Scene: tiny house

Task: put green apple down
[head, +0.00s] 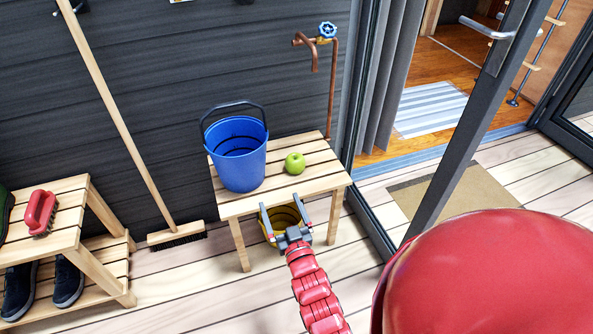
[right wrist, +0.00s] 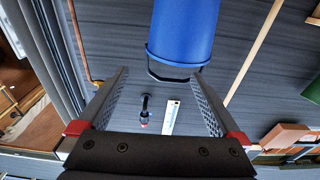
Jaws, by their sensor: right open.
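The green apple (head: 294,163) rests on the slatted wooden stool (head: 236,206), right of the blue bucket (head: 240,170). My right gripper (head: 280,202) is open and empty, in front of the stool's front edge and apart from the apple. In the right wrist view the open fingers (right wrist: 160,72) have nothing between them nearby. The blue bucket (right wrist: 184,30) shows upside down beyond them there, and the apple does not show. My left gripper is not in view.
A yellow bucket-like thing (head: 270,224) is partly hidden under the stool. A broom (head: 176,234) leans on the dark wall at left. A shoe rack (head: 110,250) with a red brush (head: 40,210) stands further left. A copper tap (head: 318,42) is above, and a glass door frame (head: 465,150) stands right.

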